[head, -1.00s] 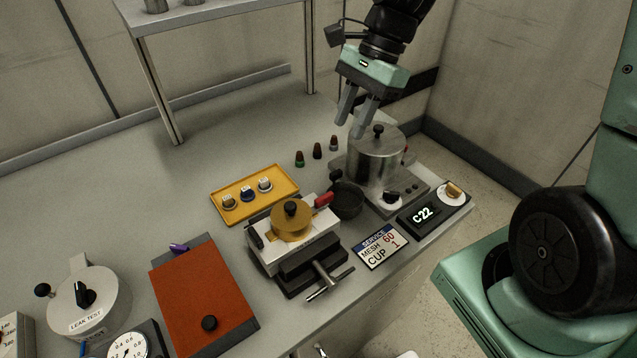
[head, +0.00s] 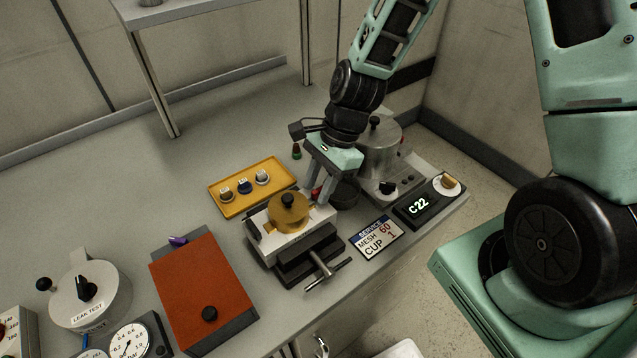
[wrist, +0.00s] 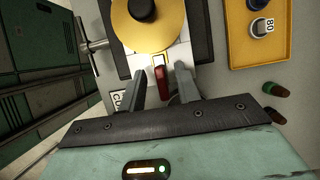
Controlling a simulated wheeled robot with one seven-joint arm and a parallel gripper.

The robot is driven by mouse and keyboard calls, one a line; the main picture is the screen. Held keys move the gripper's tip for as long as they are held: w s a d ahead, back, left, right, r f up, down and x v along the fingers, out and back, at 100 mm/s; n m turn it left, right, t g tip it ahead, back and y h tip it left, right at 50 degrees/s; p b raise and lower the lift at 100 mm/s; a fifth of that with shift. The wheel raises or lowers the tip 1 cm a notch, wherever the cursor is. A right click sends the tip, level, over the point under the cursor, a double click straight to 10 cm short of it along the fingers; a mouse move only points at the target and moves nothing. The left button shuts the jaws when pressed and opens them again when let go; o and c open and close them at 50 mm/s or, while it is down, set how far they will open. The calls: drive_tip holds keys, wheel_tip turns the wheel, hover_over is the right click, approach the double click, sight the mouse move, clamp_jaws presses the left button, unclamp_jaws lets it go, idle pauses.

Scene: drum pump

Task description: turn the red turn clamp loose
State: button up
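The red turn clamp (wrist: 161,79) shows in the wrist view as a small red lever at the near edge of the white pump block (wrist: 176,55), below the brass round cap (wrist: 147,22). My gripper (wrist: 160,80) is open, with one finger on each side of the red lever and visible gaps between. In the head view my gripper (head: 322,193) reaches down at the right side of the pump block (head: 292,240), beside the brass cap (head: 288,207). It hides the red clamp there. I cannot tell the exact height of the fingertips relative to the lever.
A dark cup (head: 346,192) and the steel pot unit (head: 380,150) stand close to the right of my gripper. A yellow tray (head: 228,207) with several small numbered pieces lies behind the block. A T-handle (head: 322,268) sticks out in front. The red-brown board (head: 200,290) lies left.

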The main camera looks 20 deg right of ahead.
drive_tip(key=shift+a+f, duration=0.1)
drive_tip(key=shift+f, duration=0.05)
drive_tip(key=shift+c, duration=0.3)
clamp_jaws()
